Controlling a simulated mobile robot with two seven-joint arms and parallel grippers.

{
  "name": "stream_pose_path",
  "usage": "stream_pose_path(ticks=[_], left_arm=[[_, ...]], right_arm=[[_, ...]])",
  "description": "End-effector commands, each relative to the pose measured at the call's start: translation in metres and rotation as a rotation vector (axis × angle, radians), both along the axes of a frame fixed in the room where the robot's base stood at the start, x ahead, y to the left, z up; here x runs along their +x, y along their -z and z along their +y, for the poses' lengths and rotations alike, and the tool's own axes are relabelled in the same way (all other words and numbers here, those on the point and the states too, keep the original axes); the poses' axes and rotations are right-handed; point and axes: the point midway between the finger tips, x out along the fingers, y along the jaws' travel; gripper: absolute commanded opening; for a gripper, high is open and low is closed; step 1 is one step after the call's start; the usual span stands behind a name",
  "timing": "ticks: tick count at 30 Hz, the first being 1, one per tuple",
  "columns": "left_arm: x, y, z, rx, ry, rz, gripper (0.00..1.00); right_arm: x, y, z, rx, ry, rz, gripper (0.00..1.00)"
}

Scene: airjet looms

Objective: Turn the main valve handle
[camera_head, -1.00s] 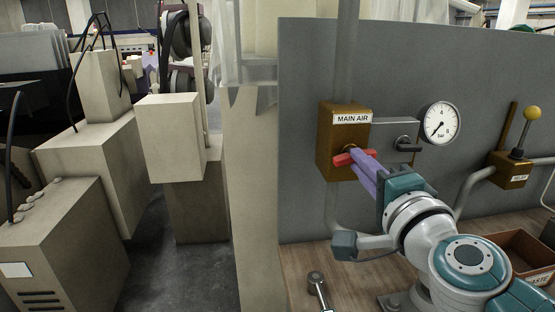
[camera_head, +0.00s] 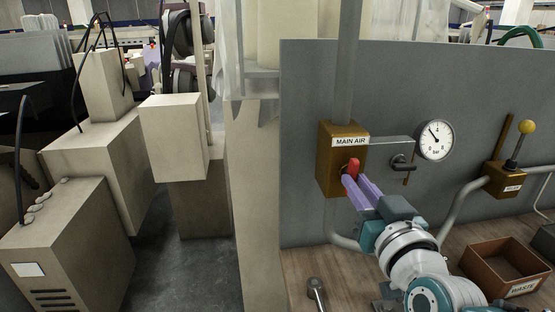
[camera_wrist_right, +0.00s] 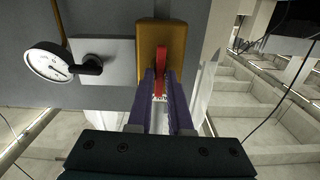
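The MAIN AIR valve is an ochre box (camera_head: 331,158) on the grey panel. Its red handle (camera_head: 353,167) stands upright on the box's front face. My right gripper (camera_head: 355,179) reaches up from the lower right, its two purple fingers side by side at the handle. In the right wrist view, the red handle (camera_wrist_right: 162,70) lies between the fingers (camera_wrist_right: 162,82), in line with them, with a finger against each side. The gripper looks shut on it. My left gripper is not in view.
A round pressure gauge (camera_head: 435,141) sits right of the valve, its needle pointing up and left. Farther right is a yellow-knobbed lever (camera_head: 525,128). A brown WASTE bin (camera_head: 487,262) stands on the wooden bench (camera_head: 300,268). Beige cabinets (camera_head: 70,235) stand at left.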

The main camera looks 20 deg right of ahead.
Motion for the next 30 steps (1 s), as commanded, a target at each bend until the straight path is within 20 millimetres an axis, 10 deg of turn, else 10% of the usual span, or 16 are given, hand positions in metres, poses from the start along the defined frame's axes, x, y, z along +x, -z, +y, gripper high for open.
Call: stream_pose_path(ticks=[6, 30], left_arm=[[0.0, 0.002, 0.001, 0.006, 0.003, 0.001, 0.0], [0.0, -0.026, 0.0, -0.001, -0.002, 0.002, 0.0]], right_arm=[[0.0, 0.002, 0.0, 0.005, -0.001, 0.0, 0.44], [-0.054, 0.0, 0.013, 0.009, -0.001, 0.0, 0.44]])
